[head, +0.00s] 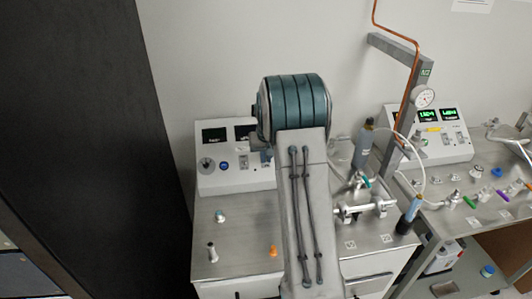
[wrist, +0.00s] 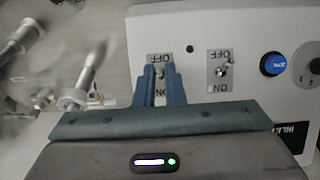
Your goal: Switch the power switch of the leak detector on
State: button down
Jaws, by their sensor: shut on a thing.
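The white box with dark displays (head: 243,181) stands on the left bench against the wall; I take it for the leak detector. In the wrist view its panel (wrist: 188,22) is upside down, with two toggle switches on OFF/ON plates. My gripper (wrist: 161,72) is at the left one, the power switch (wrist: 160,58), its blue fingers shut on the lever. The fingers hide most of this lever, so its position cannot be told. The other toggle switch (wrist: 223,70) stands free beside it, its lever leaning to OFF. In the head view my arm hides the gripper.
A blue button (wrist: 273,64) and a round knob (wrist: 308,66) sit beside the switches. Valve fittings (head: 362,208) and a grey cylinder (head: 364,148) stand right of my arm. A second box with lit green displays (head: 428,115) is on the right bench.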

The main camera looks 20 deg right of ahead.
jog(key=g+p, duration=0.1)
jog(key=p, duration=0.1)
jog(key=w+r+g+y+p, duration=0.1)
jog(key=shift+w+d+g+p, duration=0.15)
jog(key=shift+g+p, duration=0.2)
jog(key=shift+g, duration=0.05)
jog(key=shift+w+d+f+g+y+p, duration=0.1)
jog(key=shift+w+g+y+p, duration=0.25)
jog(key=shift+g, duration=0.85)
jog(key=shift+w, duration=0.15)
jog(key=shift+w+d+g+y, duration=0.1)
jog(key=shift+w+g+y, duration=0.1)
jog(key=shift+g, duration=0.45)
jog(key=shift+w+d+g+y, duration=0.1)
jog(key=shift+w+g+y, duration=0.1)
jog(key=shift+g, duration=0.45)
jog(key=c, duration=1.5)
grip_release()
jog(key=shift+c, duration=0.2)
jog(key=shift+s+a+t+h, duration=0.15)
jog(key=shift+s+t+h, duration=0.15)
jog(key=shift+t, duration=0.4)
